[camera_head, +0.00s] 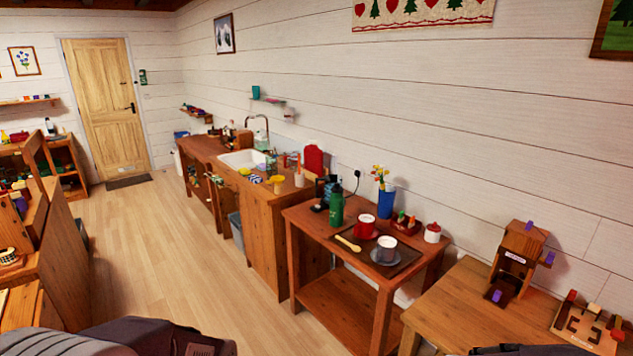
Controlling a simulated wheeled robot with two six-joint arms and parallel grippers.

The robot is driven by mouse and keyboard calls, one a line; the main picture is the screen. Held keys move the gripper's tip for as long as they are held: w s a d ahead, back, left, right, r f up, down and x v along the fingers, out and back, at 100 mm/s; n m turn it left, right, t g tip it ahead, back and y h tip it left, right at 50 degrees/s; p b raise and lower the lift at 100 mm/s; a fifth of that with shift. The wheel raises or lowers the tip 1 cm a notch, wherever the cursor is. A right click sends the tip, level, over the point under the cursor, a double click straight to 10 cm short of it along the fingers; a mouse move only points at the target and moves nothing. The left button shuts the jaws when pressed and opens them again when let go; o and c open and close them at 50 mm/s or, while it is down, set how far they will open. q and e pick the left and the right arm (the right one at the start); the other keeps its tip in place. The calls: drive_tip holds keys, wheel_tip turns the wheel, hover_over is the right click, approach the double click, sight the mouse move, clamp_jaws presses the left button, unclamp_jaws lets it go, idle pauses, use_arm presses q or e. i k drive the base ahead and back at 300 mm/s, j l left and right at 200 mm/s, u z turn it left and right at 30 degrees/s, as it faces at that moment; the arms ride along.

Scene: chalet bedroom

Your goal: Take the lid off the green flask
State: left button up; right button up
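The green flask (337,210) stands upright on the small wooden table (300,216), near its back left side. Its dark lid (337,188) is on top of it. Dark parts of my own body show along the bottom edge of the head view. I see no fingertips of either gripper there, and nothing of mine is near the flask.
Close to the flask are a red mug (366,228), a wooden spoon (348,243), a white cup (387,246) on a saucer, a blue vase (387,202) with flowers and a red-lidded jar (432,233). Open floor (190,280) lies left of the table.

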sight(338, 189)
drive_tip(key=i+j+u, duration=0.2)
drive_tip(key=i+u, duration=0.3)
drive_tip(key=i, duration=0.3)
drive_tip(key=i+l+u, duration=0.15)
drive_tip(key=i+u, duration=0.35)
drive_tip(key=i, duration=0.3)
drive_tip(key=i+z, duration=0.35)
drive_tip(key=i+j+z, duration=0.1)
drive_tip(key=i+z, duration=0.25)
drive_tip(key=i+j+z, duration=0.2)
drive_tip(key=z, duration=0.15)
drive_tip(key=i, duration=0.1)
